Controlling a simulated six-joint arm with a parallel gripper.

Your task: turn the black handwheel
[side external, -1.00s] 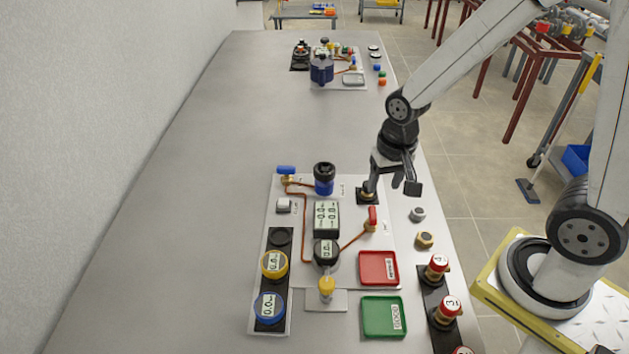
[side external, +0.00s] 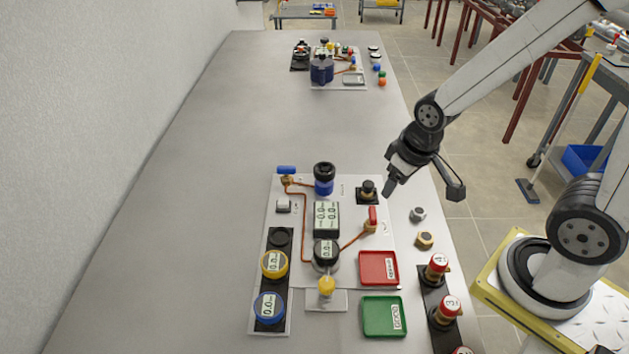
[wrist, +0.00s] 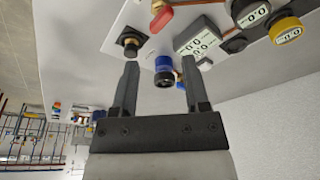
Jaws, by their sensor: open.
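A black knob-like handwheel (side external: 368,188) stands on a dark square base at the upper right of the grey panel (side external: 345,270). In the wrist view the black handwheel (wrist: 130,42) shows a brass-coloured part, just beyond the left fingertip. My gripper (side external: 424,186) is open and empty, tilted, to the right of the handwheel and apart from it. The wrist view shows both fingers of my gripper (wrist: 160,62) spread with nothing between them. Any turn of the handwheel cannot be read.
A blue cylinder with a black top (side external: 324,180) stands left of the handwheel. A red-handled valve (side external: 372,218) is just below it. Red (side external: 378,267) and green (side external: 383,316) trays lie nearer the front.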

